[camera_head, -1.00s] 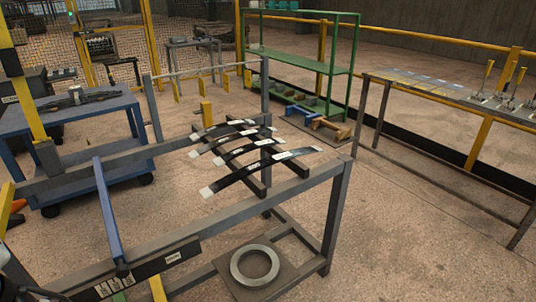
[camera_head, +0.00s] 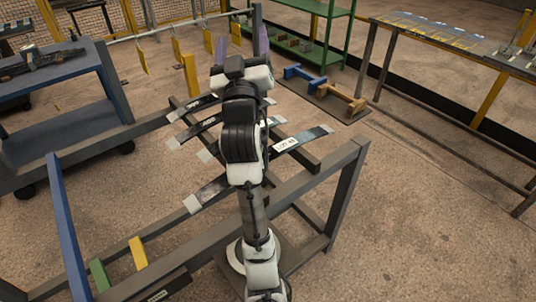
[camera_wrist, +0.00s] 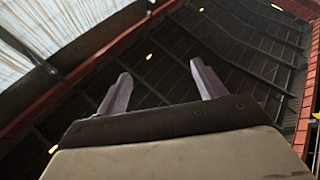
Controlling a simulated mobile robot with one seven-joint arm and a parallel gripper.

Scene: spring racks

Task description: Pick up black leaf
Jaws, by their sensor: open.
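Several curved black leaves with pale ends lie across dark bars on the metal rack. The nearest black leaf (camera_head: 307,138) has a white label and runs behind my arm; its left end shows on the other side. Further black leaves (camera_head: 195,131) lie behind it, partly hidden by my arm. My gripper (camera_head: 242,45) is raised, beyond the leaves in the picture, with its two purple fingers apart. In the wrist view my gripper (camera_wrist: 160,90) is open and empty, pointing up at the dark roof. No leaf shows there.
The rack's grey front rail (camera_head: 310,180) crosses below the leaves. A blue bar (camera_head: 68,230) stands at the left. A blue cart (camera_head: 70,135) stands at the back left, a green shelf (camera_head: 337,12) behind, and a table (camera_head: 450,40) at the right. Floor at the right is clear.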

